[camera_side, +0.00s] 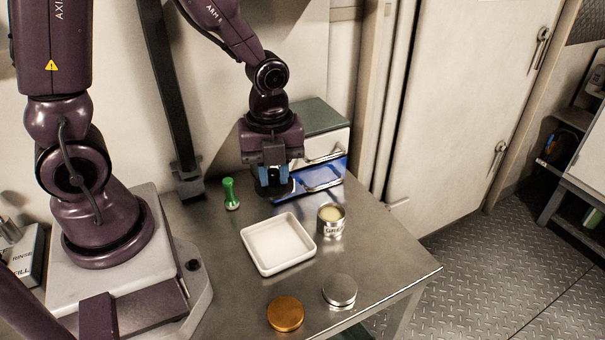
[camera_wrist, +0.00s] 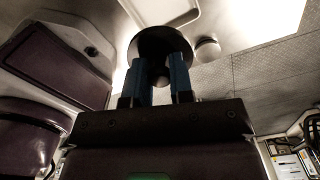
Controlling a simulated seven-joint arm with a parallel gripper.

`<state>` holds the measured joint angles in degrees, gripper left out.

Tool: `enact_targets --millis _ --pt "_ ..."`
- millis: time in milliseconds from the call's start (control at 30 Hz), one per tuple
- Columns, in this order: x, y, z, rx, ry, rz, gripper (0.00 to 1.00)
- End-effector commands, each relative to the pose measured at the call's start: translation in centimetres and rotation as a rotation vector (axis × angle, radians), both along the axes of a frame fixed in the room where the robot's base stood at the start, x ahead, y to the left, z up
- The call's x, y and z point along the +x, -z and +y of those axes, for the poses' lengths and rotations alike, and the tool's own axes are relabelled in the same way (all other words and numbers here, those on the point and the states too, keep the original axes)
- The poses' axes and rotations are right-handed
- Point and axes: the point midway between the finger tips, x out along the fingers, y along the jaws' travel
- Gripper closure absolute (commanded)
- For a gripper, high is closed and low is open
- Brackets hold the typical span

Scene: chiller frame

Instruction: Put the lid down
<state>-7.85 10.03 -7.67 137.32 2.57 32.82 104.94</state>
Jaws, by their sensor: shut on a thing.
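My gripper (camera_side: 272,178) has blue fingers and is shut on a dark round lid (camera_side: 277,190), above the back of the steel table. In the wrist view the dark lid (camera_wrist: 153,43) sits at the tips of my gripper (camera_wrist: 161,78), with a rounded knob between the fingers. An open metal can (camera_side: 331,222) with pale contents stands to the right of the white tray, front right of my gripper. A silver round lid or tin (camera_side: 340,289) and an orange-gold one (camera_side: 285,313) lie near the table's front edge.
An empty white tray (camera_side: 247,238) lies mid-table in front of my gripper. The table's right side is bare.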

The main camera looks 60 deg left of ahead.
Motion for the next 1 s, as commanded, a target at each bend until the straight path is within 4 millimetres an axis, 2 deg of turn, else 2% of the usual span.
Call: enact_targets --millis 167,267,367,500,567,767,1000 --pt "-1.5 -0.6 -0.4 -0.001 0.013 -0.001 1.00" --pt "-1.9 0.1 -2.0 -0.001 0.079 0.003 1.00" --pt "-1.5 1.4 -4.6 -0.002 0.165 0.005 1.00" --pt "-0.3 3.2 -8.2 -0.001 0.207 0.004 1.00" --pt "0.3 3.6 -9.2 -0.002 0.189 0.001 1.00" --pt "2.7 4.1 -10.0 -0.001 0.103 0.000 1.00" --pt "8.0 6.8 -11.7 0.000 0.100 0.000 1.00"
